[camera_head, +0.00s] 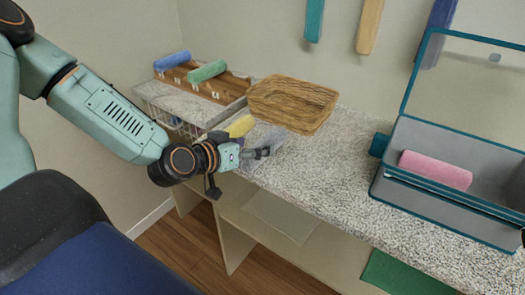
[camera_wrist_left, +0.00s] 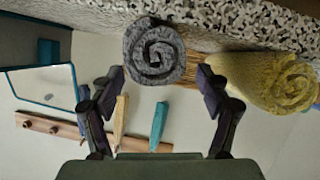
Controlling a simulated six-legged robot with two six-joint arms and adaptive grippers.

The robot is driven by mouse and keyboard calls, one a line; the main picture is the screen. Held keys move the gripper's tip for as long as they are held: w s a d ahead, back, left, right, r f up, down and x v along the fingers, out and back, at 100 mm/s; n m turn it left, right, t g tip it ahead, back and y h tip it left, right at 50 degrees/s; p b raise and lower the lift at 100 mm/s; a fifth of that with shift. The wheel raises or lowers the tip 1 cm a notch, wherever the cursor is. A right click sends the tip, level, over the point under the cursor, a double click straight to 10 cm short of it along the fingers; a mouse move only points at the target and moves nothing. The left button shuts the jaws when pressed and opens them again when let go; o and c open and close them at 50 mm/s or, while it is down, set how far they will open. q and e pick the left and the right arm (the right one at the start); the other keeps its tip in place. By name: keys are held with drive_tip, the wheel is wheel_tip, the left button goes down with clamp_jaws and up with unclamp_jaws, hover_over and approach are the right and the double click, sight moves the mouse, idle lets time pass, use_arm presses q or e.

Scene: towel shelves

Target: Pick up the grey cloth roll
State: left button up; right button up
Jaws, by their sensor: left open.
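The grey cloth roll (camera_wrist_left: 154,52) shows its spiral end in the left wrist view, on the speckled counter. The yellow cloth roll (camera_wrist_left: 268,82) lies beside it to the right in that view, and it also shows in the head view (camera_head: 239,126). My left gripper (camera_head: 262,153) is open at the counter's front edge. In the wrist view its two fingers (camera_wrist_left: 160,80) stand either side of the grey roll's end, with gaps on both sides. I cannot tell how deep the roll sits between them. In the head view the gripper partly hides the grey roll.
A wicker basket (camera_head: 293,103) stands behind the gripper. An open teal-edged box (camera_head: 440,200) with a pink roll (camera_head: 436,170) is at right. The counter (camera_head: 345,170) between is clear.

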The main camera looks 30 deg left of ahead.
sight(263, 144)
use_arm(q)
drive_tip(key=b+x, duration=0.2)
drive_tip(key=x, duration=0.1)
drive_tip(key=shift+f, duration=0.2)
drive_tip(key=shift+w+d+f+b, duration=0.1)
drive_tip(key=shift+w+b, duration=0.4)
drive_tip(key=shift+w, duration=0.1)
drive_tip(key=shift+c, duration=0.4)
drive_tip(key=c, duration=1.2)
